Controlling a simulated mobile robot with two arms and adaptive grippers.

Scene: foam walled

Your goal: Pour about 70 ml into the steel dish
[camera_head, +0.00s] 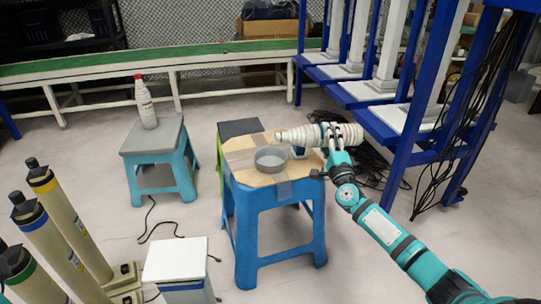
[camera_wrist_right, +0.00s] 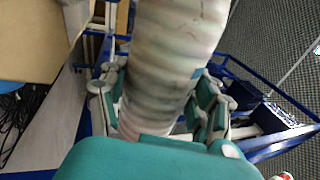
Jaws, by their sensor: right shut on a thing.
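The steel dish (camera_head: 271,159), round and grey, sits on the tan cardboard top of a blue stool (camera_head: 262,215). My right gripper (camera_head: 331,138) is shut around a pale ribbed bottle (camera_head: 304,135) and holds it above the stool. The bottle lies about level, its narrow end pointing left, just above the dish in the head view. No stream of liquid can be made out, and the dish's contents are too small to tell. In the right wrist view the bottle (camera_wrist_right: 175,60) fills the space between the fingers. My left gripper is out of view.
A white bottle with a red cap (camera_head: 145,104) stands on a grey-topped stool (camera_head: 155,140) at the left. A blue metal frame (camera_head: 395,165) rises behind my right arm, with black cables on the floor. Tall capped cylinders (camera_head: 70,225) stand at the front left.

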